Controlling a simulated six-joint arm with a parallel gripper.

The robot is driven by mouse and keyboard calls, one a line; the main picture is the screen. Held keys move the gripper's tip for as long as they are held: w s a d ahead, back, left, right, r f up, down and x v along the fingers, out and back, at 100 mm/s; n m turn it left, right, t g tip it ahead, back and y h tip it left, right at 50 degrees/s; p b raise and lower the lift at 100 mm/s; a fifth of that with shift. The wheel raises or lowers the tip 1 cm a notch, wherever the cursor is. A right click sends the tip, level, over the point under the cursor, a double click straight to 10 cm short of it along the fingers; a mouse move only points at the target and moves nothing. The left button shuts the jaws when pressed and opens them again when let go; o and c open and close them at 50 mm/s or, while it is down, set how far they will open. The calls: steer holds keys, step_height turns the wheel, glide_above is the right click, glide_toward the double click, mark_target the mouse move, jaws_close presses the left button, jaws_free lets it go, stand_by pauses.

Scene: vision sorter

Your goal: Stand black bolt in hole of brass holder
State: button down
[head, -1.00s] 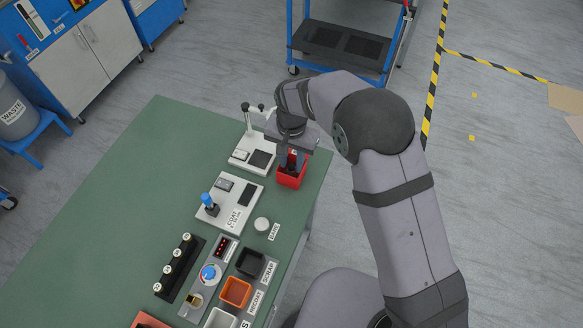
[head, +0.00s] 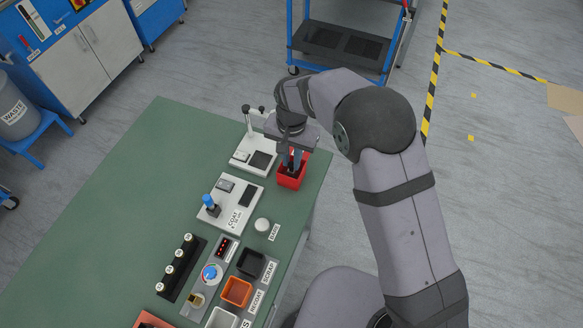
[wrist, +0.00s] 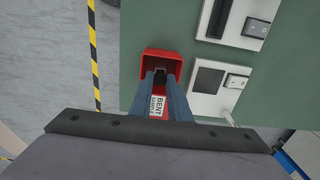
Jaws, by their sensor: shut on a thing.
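My gripper (head: 292,170) points down into a small red bin (head: 282,181) at the table's right edge. In the wrist view its fingers (wrist: 162,76) are shut on a small dark thing at the bin's mouth, seemingly the black bolt (wrist: 160,74). The fingers hide most of it. The red bin (wrist: 149,57) has a label reading BENT. A small brass-coloured piece, seemingly the brass holder (head: 194,300), sits on a grey panel near the front of the table, far from my gripper.
White stations (head: 240,206) stand left of the red bin, one with a blue-topped post (head: 208,201). Nearer are a black rack (head: 176,272) with several pale-topped pieces, a blue knob (head: 210,272), and black (head: 250,262) and orange bins (head: 236,292). The table's left side is clear.

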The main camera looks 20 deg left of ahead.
mark_target(291, 164)
steer(key=shift+r+p, duration=1.6)
steer(key=shift+r, duration=0.65)
steer(key=shift+s+a+r, duration=0.1)
steer(key=shift+s+a, duration=0.15)
steer(key=shift+s, duration=0.05)
steer(key=s+a+r+n+p, duration=0.1)
steer(key=s+a+n, duration=0.2)
steer(key=s, duration=0.7)
steer(key=s+a+r+n, duration=0.2)
steer(key=s+a+n, duration=0.15)
steer(key=s, duration=0.65)
steer(key=s+a+r+n+p, duration=0.1)
steer(key=s+a+n, duration=0.15)
steer(key=s, duration=0.75)
steer(key=s+d+r+n, duration=0.1)
steer(key=s+n, duration=0.2)
steer(key=s, duration=0.8)
steer(key=shift+d+r+p, duration=0.15)
steer(key=shift+r+p, duration=0.05)
steer(key=shift+p, duration=0.15)
steer(key=shift+s+f, duration=0.1)
